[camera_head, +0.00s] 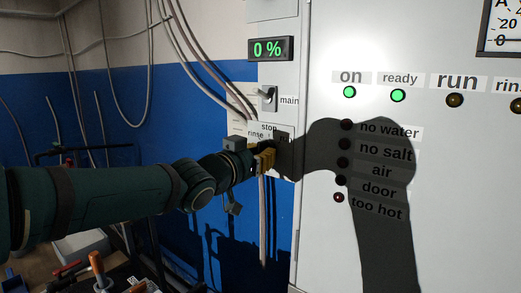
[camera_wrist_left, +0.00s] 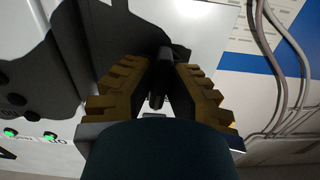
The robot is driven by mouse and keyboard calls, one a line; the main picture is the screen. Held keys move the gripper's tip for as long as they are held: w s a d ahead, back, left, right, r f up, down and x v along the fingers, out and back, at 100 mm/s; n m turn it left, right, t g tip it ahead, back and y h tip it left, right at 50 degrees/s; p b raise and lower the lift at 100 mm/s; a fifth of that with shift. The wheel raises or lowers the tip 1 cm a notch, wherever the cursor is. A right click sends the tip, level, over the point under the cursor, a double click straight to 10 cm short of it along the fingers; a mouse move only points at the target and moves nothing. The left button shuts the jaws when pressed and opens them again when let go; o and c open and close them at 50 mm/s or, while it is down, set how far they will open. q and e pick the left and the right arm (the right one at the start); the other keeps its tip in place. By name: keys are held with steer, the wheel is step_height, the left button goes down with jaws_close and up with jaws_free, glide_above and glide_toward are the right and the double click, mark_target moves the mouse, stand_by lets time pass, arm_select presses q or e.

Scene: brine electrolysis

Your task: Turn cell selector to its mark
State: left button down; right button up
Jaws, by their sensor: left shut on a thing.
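The cell selector (camera_wrist_left: 163,70) is a dark knob on the narrow panel strip left of the cabinet front. Its labels "stop" and "rinse" (camera_head: 257,133) show in the head view, and a third label is mostly covered. My left gripper (camera_head: 268,158) comes in from the left and reaches the selector. In the left wrist view its two yellow ridged fingers (camera_wrist_left: 160,92) close on the knob from both sides. The fingers and shadow hide the knob's pointer, so I cannot tell which label it faces. My right gripper is in neither view.
Just above is the "main" toggle switch (camera_head: 268,97), with a green "0 %" display (camera_head: 270,48) over it. The "on" (camera_head: 349,92) and "ready" (camera_head: 398,95) lamps glow green. Cables (camera_head: 200,60) hang along the blue and white wall. A cluttered bench (camera_head: 75,250) lies lower left.

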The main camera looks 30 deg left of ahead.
arm_select(q)
steer(key=shift+n, duration=0.5)
steer(key=c, duration=1)
jaws_free()
steer(key=shift+w, duration=0.1)
steer(key=s, duration=0.8)
steer(key=s+a, duration=0.1)
steer(key=s, duration=0.3)
